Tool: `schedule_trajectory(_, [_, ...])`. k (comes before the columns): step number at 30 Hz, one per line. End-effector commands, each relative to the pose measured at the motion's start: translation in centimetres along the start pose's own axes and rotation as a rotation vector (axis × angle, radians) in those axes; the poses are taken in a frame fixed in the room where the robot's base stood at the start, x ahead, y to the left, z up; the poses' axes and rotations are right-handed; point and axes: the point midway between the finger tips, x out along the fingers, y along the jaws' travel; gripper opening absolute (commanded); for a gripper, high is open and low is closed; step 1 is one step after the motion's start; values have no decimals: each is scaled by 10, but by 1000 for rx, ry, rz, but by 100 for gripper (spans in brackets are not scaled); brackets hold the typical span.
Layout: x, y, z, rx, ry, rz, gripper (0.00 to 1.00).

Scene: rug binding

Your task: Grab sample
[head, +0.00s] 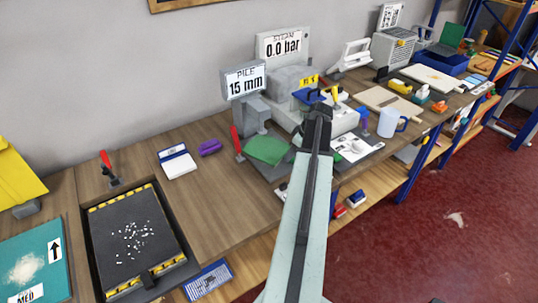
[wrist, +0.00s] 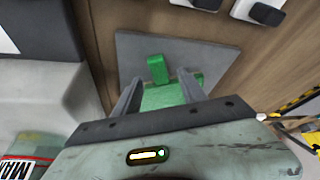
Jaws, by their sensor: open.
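A green sample (head: 267,149) lies on a grey plate (head: 258,168) in front of the pile gauge in the head view. In the wrist view the green sample (wrist: 172,95) lies on the grey plate (wrist: 205,58), with a raised green tab (wrist: 158,68) at its far edge. My gripper (wrist: 158,84) is open, with one finger on each side of the green piece in the picture. I cannot tell whether the fingers touch it. The near part of the sample is hidden by my gripper body. In the head view my arm reaches over the bench to the right of the sample.
The pile gauge (head: 244,84) reading 15 mm and the steam unit (head: 283,45) stand behind. A red-handled tool (head: 236,140) stands just left of the sample. A white mug (head: 390,123) is to the right. Bare bench top (head: 215,185) lies left of the plate.

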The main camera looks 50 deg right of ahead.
Motion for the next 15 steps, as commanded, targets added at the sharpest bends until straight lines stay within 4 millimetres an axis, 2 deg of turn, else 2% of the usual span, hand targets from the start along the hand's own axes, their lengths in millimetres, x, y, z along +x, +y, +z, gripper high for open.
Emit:
schedule_trajectory(1, [18,0,4,-1,0,0,49])
schedule_trajectory(3, [24,1,3,0,0,0,49])
schedule_trajectory(10, [21,0,0,1,0,0,49])
schedule_trajectory(15, [21,0,1,1,0,0,2])
